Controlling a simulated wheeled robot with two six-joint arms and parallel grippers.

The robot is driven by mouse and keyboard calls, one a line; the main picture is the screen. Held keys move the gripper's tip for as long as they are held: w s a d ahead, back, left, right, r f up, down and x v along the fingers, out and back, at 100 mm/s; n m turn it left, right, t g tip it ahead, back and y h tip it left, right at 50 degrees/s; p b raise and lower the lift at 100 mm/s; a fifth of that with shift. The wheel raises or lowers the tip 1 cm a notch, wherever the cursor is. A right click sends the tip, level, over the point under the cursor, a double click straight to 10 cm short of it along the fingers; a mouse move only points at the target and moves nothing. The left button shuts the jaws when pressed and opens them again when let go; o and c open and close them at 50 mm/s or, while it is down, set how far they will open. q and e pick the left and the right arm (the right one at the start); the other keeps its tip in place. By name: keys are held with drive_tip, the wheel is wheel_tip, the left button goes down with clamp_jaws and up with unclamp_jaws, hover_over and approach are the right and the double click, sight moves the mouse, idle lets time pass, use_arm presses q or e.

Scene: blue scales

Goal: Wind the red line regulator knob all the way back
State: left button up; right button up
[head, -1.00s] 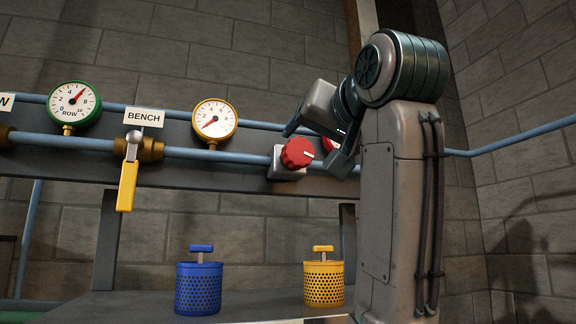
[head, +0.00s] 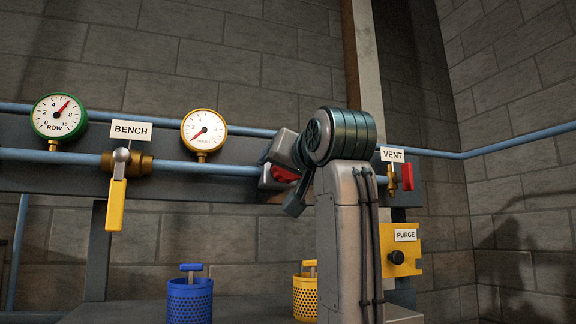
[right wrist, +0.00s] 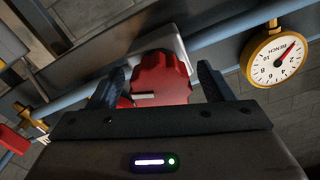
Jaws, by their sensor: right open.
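The red regulator knob (right wrist: 161,80) sits on a pale block on the blue pipe. In the right wrist view its white mark points left. In the head view only part of the knob (head: 284,174) shows behind my right arm. My right gripper (right wrist: 156,86) is open, with one finger on each side of the knob and a gap visible at each side. In the head view the right gripper (head: 278,178) is at the knob, partly hidden by its own wrist. The yellow-rimmed gauge (head: 203,130) has its needle toward the lower left. My left gripper is not in view.
A yellow-handled BENCH valve (head: 117,194) and a green ROW gauge (head: 59,116) are left. A red VENT handle (head: 407,176) and a yellow PURGE box (head: 401,251) are right. Blue (head: 190,301) and yellow (head: 305,297) perforated canisters stand below.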

drive_tip(key=shift+c, duration=0.6)
drive_tip(key=shift+w, duration=0.1)
drive_tip(key=c, duration=0.9)
drive_tip(key=shift+o, duration=0.2)
drive_tip(key=shift+f+n+b, duration=0.2)
drive_tip(key=shift+n+b, duration=1.85)
drive_tip(key=shift+n, duration=0.35)
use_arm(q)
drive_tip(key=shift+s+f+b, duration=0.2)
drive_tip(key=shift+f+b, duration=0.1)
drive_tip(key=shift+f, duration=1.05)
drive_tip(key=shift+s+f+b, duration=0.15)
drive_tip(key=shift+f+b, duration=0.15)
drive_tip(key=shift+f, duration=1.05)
use_arm(e)
drive_tip(key=shift+r+n, duration=0.15)
drive_tip(key=shift+n, duration=0.85)
